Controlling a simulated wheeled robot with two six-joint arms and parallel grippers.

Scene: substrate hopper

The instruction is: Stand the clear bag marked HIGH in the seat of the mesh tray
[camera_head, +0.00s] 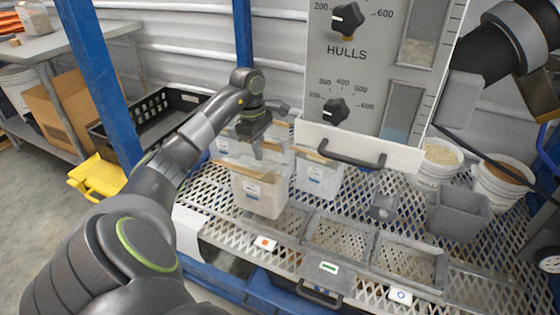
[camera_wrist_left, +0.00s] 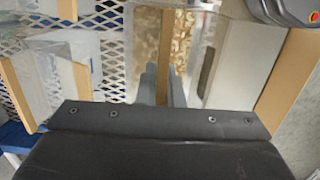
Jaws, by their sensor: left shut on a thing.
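My left gripper (camera_head: 258,154) points down and is shut on the brown top strip of a clear bag (camera_head: 262,196). The bag hangs upright above the mesh bench, with pale contents and a white label too small to read. In the left wrist view, my left gripper's fingers (camera_wrist_left: 163,85) close around the brown strip (camera_wrist_left: 167,40), with light brown chips behind it. Several similar clear bags stand behind, one just right of it (camera_head: 318,178). The mesh tray (camera_head: 375,232) has sunken seats in front, beside orange, green and blue marked cards.
A grey bin (camera_head: 458,214) and white buckets (camera_head: 438,165) stand at right. A blue post (camera_head: 100,80) rises at left. The tray's seats look empty.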

